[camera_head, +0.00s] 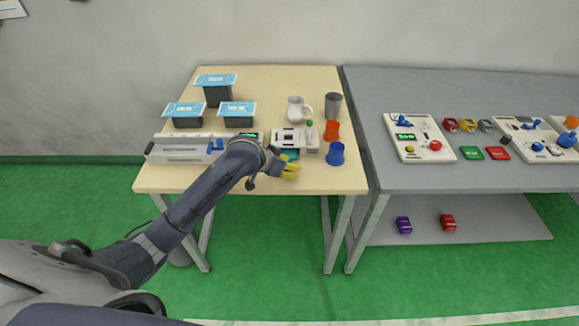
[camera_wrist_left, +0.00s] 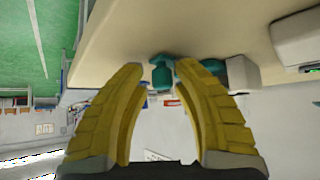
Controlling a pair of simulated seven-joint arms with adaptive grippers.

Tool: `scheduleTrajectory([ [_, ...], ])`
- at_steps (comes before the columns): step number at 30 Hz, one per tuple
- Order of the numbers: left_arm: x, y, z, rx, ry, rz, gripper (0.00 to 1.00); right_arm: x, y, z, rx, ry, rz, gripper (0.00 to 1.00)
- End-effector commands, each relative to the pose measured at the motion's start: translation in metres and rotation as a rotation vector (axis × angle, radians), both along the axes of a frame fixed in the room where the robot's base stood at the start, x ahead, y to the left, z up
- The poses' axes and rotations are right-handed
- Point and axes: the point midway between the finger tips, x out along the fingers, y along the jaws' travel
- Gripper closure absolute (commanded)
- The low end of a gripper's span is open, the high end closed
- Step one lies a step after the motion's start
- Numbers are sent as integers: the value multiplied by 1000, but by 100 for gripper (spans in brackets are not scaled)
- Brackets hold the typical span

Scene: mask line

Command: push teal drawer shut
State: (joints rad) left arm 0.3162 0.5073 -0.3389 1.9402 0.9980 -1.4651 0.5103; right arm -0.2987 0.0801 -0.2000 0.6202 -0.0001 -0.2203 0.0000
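The teal drawer (camera_head: 291,154) shows as a small teal strip at the front of a white box-like unit (camera_head: 289,136) on the cream table. My left gripper (camera_head: 291,168) has yellow fingers and is at the drawer's front, near the table's front edge; it partly hides the drawer. In the left wrist view my fingers (camera_wrist_left: 160,68) are apart, with a gap between the tips. A teal knob-like part (camera_wrist_left: 161,75) shows in that gap, and more teal (camera_wrist_left: 238,73) shows beyond the finger on the right. I cannot tell whether the fingers touch it. My right gripper is not in view.
A blue cup (camera_head: 336,153), an orange cup (camera_head: 331,131), a grey cup (camera_head: 333,106) and a white jug (camera_head: 297,109) stand close by. A long grey-white device (camera_head: 180,149) and blue-topped boxes (camera_head: 238,110) are to the left. A grey table (camera_head: 440,90) adjoins at right.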

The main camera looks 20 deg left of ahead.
Motion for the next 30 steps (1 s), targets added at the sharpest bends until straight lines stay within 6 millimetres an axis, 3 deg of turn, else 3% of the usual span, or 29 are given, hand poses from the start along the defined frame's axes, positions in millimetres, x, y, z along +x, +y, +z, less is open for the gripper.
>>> scheduleTrajectory([
  [3, 1, 1, 1, 2, -2, 1, 59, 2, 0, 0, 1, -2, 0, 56],
  [14, -3, 4, 6, 4, -4, 1, 59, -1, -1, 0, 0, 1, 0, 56],
  [30, -59, 29, 67, 7, -4, 1, 59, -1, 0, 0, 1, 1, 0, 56],
])
